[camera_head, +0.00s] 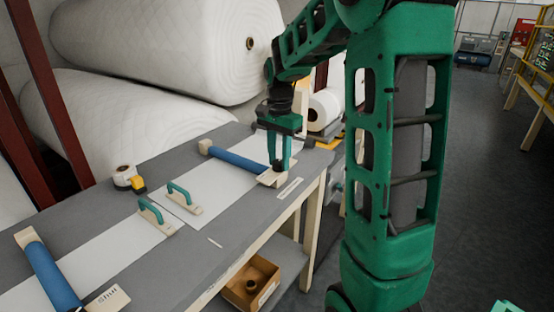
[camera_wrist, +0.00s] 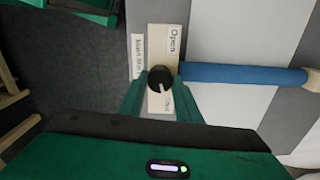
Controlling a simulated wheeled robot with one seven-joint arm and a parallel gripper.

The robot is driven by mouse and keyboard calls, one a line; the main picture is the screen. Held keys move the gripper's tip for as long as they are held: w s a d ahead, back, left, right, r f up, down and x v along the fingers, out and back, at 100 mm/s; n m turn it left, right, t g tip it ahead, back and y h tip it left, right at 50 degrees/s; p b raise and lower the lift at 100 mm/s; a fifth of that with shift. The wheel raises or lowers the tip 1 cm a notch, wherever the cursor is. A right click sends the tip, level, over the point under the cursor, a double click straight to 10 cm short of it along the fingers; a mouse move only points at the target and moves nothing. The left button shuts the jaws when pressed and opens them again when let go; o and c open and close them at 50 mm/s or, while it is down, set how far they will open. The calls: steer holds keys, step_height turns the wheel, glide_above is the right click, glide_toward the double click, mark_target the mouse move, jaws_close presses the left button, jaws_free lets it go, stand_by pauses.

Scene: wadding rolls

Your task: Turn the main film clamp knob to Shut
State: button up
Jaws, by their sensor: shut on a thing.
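The main film clamp is a blue roller bar (camera_head: 238,161) across the white film, with a pale end plate (camera_head: 271,181) at the bench's near edge. In the wrist view the plate (camera_wrist: 161,104) reads "Open" at its top, and lettering at its bottom is partly hidden. A black round knob (camera_wrist: 160,77) sits on the plate, with a pale mark on its lower part. My gripper (camera_head: 279,169) points down over the plate. In the wrist view my gripper's green fingers (camera_wrist: 160,84) are on both sides of the knob, shut on it.
A second blue clamp bar (camera_head: 53,276) lies at the lower left, with a plate (camera_head: 107,299) reading "Shut". Two teal handles (camera_head: 180,194) (camera_head: 152,212) and a tape roll (camera_head: 123,174) are on the bench. A box (camera_head: 251,283) sits below.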

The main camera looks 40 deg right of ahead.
mark_target(278, 161)
steer(key=shift+w+a+r, duration=0.2)
steer(key=shift+w, duration=0.1)
steer(key=o, duration=1)
steer(key=shift+o, duration=0.3)
steer(key=shift+s+f, duration=0.1)
steer(key=shift+d, duration=0.1)
step_height(278, 161, up, 11)
steer(key=shift+f, duration=0.15)
